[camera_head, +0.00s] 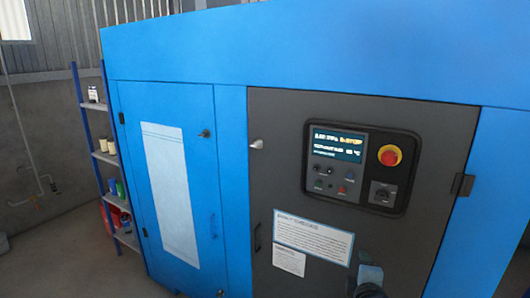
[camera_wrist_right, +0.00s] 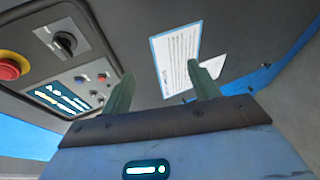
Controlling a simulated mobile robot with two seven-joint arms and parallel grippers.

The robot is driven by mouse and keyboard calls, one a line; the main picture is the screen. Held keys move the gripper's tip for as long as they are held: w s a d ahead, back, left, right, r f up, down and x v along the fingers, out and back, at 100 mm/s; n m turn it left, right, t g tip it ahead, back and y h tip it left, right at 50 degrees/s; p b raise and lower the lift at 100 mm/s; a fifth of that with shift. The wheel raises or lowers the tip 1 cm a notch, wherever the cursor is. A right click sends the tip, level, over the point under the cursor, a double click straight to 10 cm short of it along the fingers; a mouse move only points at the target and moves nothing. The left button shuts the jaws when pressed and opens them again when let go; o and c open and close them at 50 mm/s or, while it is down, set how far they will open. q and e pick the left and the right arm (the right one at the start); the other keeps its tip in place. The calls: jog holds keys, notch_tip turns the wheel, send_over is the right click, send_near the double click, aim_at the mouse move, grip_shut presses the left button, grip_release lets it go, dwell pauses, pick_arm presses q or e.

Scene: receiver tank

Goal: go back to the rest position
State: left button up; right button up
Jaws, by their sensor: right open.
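My right gripper (camera_wrist_right: 163,88) is open in the right wrist view, with two greenish fingers apart and nothing between them. In the head view, part of my right arm shows at the lower right, in front of the dark door of the blue cabinet (camera_head: 300,50). The control panel (camera_head: 314,185) is on that door, with a lit screen (camera_head: 338,145) and a red stop knob (camera_head: 389,155) on yellow. The panel also shows at the left of the right wrist view (camera_wrist_right: 75,62). My left gripper is not in view.
A printed sheet (camera_head: 313,238) and a smaller label are on the dark door below the panel. The blue door (camera_head: 204,180) at the left is shut. A shelf rack (camera_head: 105,158) with cans and containers stands at the far left. Bare floor (camera_head: 60,260) shows at the lower left.

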jog(key=s+a+f+m+g+y, duration=0.1)
jog(key=s+f+m, duration=0.3)
jog(key=s+f, duration=0.4)
jog(key=s+a+f+m+g+y, duration=0.1)
jog(key=s+f+m, duration=0.3)
jog(key=s+f, duration=0.5)
jog(key=s+a+f+m+g+y, duration=0.2)
jog(key=s+f, duration=0.6)
jog(key=s, duration=0.9)
jog(key=m+y, duration=0.1)
jog(key=m, duration=0.1)
jog(key=shift+s+f+m, duration=0.35)
jog(key=shift+s+m, duration=0.05)
jog(key=shift+d, duration=0.1)
